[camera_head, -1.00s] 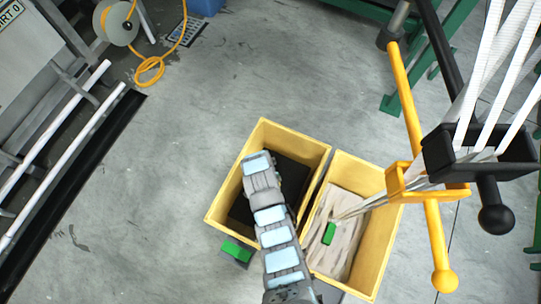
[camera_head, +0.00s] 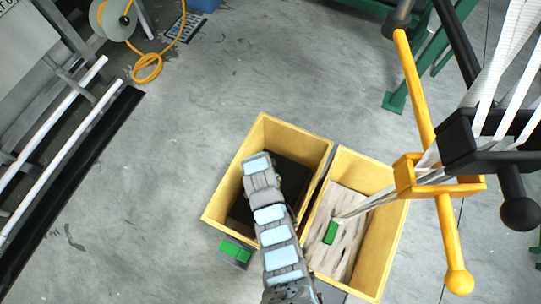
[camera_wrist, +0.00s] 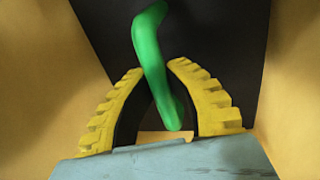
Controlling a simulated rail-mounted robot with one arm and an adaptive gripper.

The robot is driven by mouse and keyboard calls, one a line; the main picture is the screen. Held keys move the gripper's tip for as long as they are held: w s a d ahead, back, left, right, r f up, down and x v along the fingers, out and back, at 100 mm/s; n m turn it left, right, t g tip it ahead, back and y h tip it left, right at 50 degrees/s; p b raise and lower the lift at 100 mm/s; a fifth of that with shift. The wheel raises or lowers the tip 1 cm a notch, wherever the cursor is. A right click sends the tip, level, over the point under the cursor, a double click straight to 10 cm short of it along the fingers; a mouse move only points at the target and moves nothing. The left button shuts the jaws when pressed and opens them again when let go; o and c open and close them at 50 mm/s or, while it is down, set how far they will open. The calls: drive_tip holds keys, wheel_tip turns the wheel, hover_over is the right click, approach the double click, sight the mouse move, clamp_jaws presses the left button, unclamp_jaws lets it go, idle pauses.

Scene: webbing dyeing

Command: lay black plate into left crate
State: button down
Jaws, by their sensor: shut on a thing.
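The black plate (camera_head: 291,181) shows inside the left crate (camera_head: 225,192), a yellow box, partly hidden by my arm. In the wrist view the dark plate (camera_wrist: 220,35) fills the top, between yellow crate walls (camera_wrist: 35,90). A green handle-like strip (camera_wrist: 150,45) stands out in front of it. My gripper (camera_wrist: 157,70) has its yellow-backed fingers closed around this green strip. In the head view my arm reaches down into the left crate and hides the fingers. I cannot tell whether the plate touches the crate floor.
A right crate (camera_head: 386,240) stands close beside, holding pale webbing (camera_head: 345,208) and a green piece (camera_head: 330,232). Another green piece (camera_head: 235,250) is by the left crate's near side. A yellow pole (camera_head: 447,240) and black frame (camera_head: 465,140) with white straps overhang the right.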

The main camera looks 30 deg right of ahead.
drive_tip(key=shift+f+b, duration=0.85)
drive_tip(key=shift+f, duration=0.35)
drive_tip(key=shift+f+b, duration=1.05)
drive_tip(key=shift+f, duration=2.3)
drive_tip(key=c, duration=1)
unclamp_jaws()
drive_tip(key=shift+c, duration=0.2)
drive_tip(key=shift+f, duration=0.1)
drive_tip(key=shift+w+a+r, duration=0.2)
drive_tip(key=shift+w+r, duration=0.1)
drive_tip(key=shift+r, duration=1.7)
drive_tip(key=shift+w+a+r, duration=0.25)
drive_tip(key=shift+w+r, duration=0.1)
drive_tip(key=shift+r, duration=1.6)
drive_tip(key=shift+w+a+r, duration=0.2)
drive_tip(key=shift+w+r, duration=0.1)
drive_tip(key=shift+r, duration=1.7)
